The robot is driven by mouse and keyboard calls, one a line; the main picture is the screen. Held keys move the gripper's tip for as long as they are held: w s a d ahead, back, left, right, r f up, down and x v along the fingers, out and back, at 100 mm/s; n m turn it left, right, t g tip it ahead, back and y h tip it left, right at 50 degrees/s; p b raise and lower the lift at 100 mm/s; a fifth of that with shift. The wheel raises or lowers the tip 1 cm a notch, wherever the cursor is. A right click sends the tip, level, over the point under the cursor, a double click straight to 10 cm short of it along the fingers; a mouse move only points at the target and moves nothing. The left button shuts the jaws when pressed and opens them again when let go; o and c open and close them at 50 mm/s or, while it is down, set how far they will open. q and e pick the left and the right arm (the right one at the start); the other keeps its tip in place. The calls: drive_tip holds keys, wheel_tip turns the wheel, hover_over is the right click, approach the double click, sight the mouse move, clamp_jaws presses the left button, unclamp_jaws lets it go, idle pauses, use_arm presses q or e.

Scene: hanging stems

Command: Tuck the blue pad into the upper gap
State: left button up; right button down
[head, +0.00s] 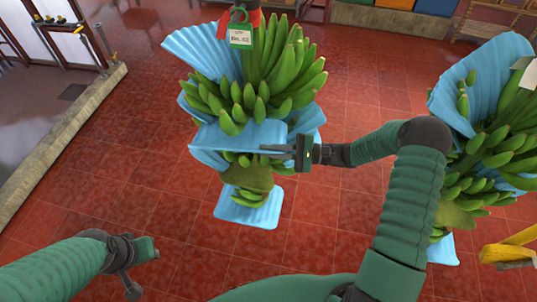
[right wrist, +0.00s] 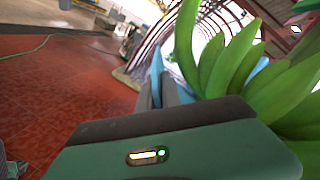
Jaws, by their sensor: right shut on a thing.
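A hanging banana stem (head: 250,75) with green hands stands in the middle of the head view; bananas also fill the right side of the right wrist view (right wrist: 235,65). My right gripper (head: 272,150) is shut on a blue pad (head: 235,135), whose flat sheet lies across the stem between the large upper hand and the small lower hand. In the right wrist view a thin blue edge (right wrist: 157,66) shows by the fingers. How deep the pad sits is hidden. My left gripper (head: 131,285) is at lower left, away from the stem; its jaw opening is unclear.
Other blue pads (head: 190,50) show around the stem, one at its bottom (head: 248,210). A second banana stem (head: 490,140) with blue pads hangs at right, near my right arm. A yellow object (head: 508,248) is at lower right. Red tiled floor (head: 110,160) lies open at left.

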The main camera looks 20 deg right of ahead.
use_arm(q)
drive_tip(key=shift+w, duration=0.1)
use_arm(e)
drive_tip(key=shift+w+d, duration=0.1)
drive_tip(key=shift+w, duration=0.15)
use_arm(q)
drive_tip(key=shift+f, duration=0.3)
use_arm(e)
drive_tip(key=shift+d+f, duration=0.1)
drive_tip(key=shift+f, duration=0.25)
drive_tip(key=c, duration=2)
unclamp_jaws()
drive_tip(key=o, duration=0.5)
drive_tip(key=shift+w+d+f, duration=0.1)
drive_tip(key=shift+w, duration=0.05)
drive_tip(key=shift+w+d+f, duration=0.1)
drive_tip(key=shift+d, duration=0.1)
use_arm(q)
drive_tip(key=shift+w+d, duration=0.35)
drive_tip(key=shift+d, duration=0.05)
drive_tip(key=shift+s+b, duration=0.1)
drive_tip(key=shift+b, duration=0.2)
use_arm(e)
drive_tip(key=shift+s, duration=0.2)
